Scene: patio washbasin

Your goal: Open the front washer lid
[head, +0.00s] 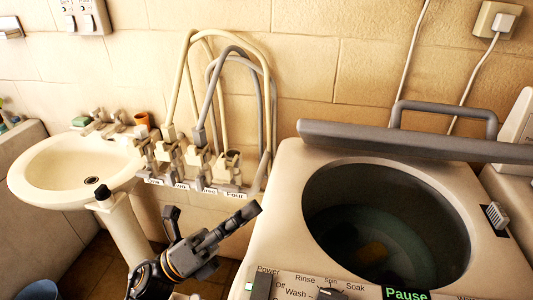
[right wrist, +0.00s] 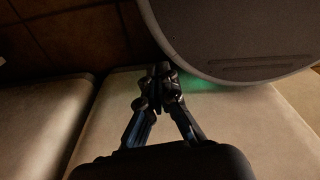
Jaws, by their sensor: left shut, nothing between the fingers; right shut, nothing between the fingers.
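The front washer (head: 285,225) stands at the right of the head view. Its round opening is uncovered, showing a dark tub (head: 380,225) with greenish water. A dark grey lid (head: 420,143) is raised behind the opening, seen nearly edge-on. My left gripper (head: 250,212) is shut and empty, left of the washer, apart from the lid. In the right wrist view, my right gripper (right wrist: 162,70) is shut and empty at the lower edge of a rounded dark grey lid (right wrist: 240,35); whether they touch is unclear. The head view does not show my right gripper.
A control panel (head: 320,288) with a green Pause display is at the washer's front. A sink (head: 75,155) stands at left, with several taps and hoses (head: 190,165) beside it on the wall. Another beige appliance (head: 515,140) is at the far right.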

